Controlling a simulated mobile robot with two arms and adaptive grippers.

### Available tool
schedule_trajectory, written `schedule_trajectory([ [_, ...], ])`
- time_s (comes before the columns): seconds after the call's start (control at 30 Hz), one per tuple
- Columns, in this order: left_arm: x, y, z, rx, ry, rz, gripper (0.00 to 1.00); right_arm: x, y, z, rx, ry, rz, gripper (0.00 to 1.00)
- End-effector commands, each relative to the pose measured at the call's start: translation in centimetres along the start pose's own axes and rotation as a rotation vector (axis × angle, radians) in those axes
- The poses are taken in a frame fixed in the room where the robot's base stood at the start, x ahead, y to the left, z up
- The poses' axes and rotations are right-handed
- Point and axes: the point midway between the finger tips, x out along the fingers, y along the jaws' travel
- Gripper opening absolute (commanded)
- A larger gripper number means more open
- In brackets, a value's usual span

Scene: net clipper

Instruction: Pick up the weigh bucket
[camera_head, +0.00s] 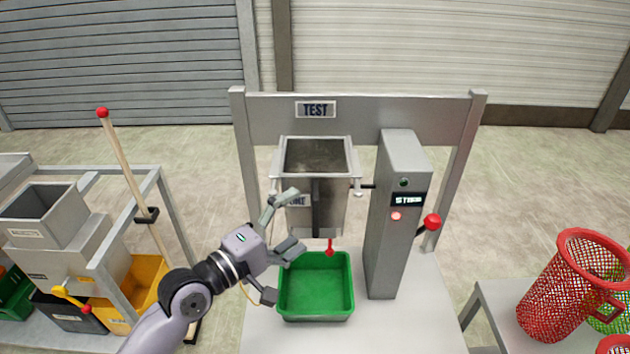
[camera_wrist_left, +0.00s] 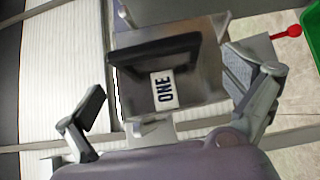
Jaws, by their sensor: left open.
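The weigh bucket (camera_head: 333,205) is a grey metal, open-topped box hanging in a frame under a TEST sign, with a dark upright bar on its front. My left gripper (camera_head: 292,222) is open at the bucket's front left, its fingers spread and empty. In the left wrist view the bucket (camera_wrist_left: 203,88), with a white ONE label and the dark bar, shows between the spread fingers of the left gripper (camera_wrist_left: 172,90). I cannot tell whether any finger touches it. My gripper partly covers the ONE label in the head view. My right gripper is not in view.
A green tray (camera_head: 317,315) sits on the light bench below the bucket. A grey post (camera_head: 388,220) with a display and red-knobbed lever stands to the right. Another grey hopper machine (camera_head: 45,230) stands at left. A red mesh basket (camera_head: 560,290) is at right.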

Motion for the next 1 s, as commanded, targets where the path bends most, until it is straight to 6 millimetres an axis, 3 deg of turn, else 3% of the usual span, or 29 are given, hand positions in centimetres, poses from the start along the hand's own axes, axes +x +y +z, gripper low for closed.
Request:
schedule_trajectory([
  [0.03, 0.9, 0.9, 0.2, -0.002, -0.001, 0.002, 1.00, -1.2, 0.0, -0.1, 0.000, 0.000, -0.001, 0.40],
  [0.2, 2.7, 0.4, 0.1, -0.001, 0.001, 0.000, 1.00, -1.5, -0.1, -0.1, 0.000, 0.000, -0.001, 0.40],
  [0.47, 2.9, 0.2, 0.1, 0.001, 0.002, 0.000, 1.00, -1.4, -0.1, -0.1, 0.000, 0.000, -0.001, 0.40],
  [1.0, 2.8, 0.2, 0.1, 0.000, 0.002, 0.000, 0.64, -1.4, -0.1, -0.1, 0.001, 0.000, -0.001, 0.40],
])
